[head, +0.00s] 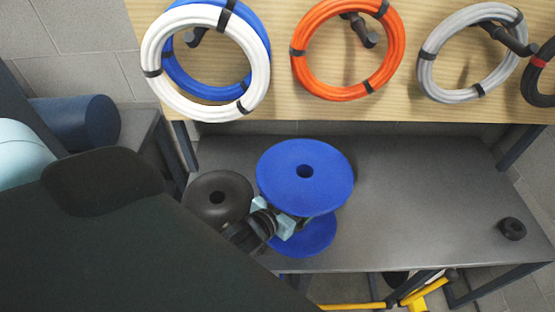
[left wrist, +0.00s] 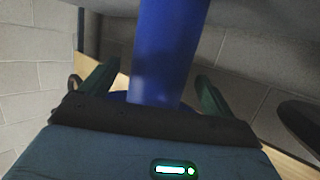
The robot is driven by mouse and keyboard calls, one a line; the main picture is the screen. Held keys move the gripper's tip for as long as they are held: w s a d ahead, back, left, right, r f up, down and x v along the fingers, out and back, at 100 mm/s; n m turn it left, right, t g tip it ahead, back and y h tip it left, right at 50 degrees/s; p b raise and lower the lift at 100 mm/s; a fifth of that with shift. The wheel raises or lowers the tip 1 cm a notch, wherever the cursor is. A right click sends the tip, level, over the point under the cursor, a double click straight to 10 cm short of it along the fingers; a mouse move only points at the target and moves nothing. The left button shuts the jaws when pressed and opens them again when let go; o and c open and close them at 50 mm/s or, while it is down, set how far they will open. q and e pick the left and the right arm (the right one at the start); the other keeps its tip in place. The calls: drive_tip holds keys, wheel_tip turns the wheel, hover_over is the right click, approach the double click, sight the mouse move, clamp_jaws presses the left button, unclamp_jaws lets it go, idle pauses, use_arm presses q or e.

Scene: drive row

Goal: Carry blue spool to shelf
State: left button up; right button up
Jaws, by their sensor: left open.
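The blue spool (head: 333,178) stands upright on a dark grey shelf (head: 420,190), its wide top flange facing up with a dark hole in the middle. My left gripper (head: 273,216) is open at the spool's left side, level with the core between the flanges. In the left wrist view, the spool's blue core (left wrist: 165,60) lies between the two open fingers (left wrist: 155,90). Whether either finger touches the core I cannot tell. My right gripper is not in view.
A black spool (head: 207,188) stands close left of the gripper. A small black roll (head: 512,229) lies at the far right. White (head: 155,50), blue, orange (head: 300,67) and grey (head: 426,70) coils hang on a wooden board (head: 280,110) behind. The shelf's right half is mostly clear.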

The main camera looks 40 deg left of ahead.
use_arm(q)
drive_tip(key=v, duration=0.8)
drive_tip(key=shift+s+r, duration=0.2)
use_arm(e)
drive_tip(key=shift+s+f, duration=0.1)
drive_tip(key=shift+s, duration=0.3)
use_arm(q)
drive_tip(key=shift+o, duration=0.3)
drive_tip(key=shift+o, duration=0.9)
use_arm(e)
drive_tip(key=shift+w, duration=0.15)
use_arm(q)
drive_tip(key=v, duration=0.7)
drive_tip(key=shift+s+b, duration=0.3)
drive_tip(key=shift+s, duration=0.05)
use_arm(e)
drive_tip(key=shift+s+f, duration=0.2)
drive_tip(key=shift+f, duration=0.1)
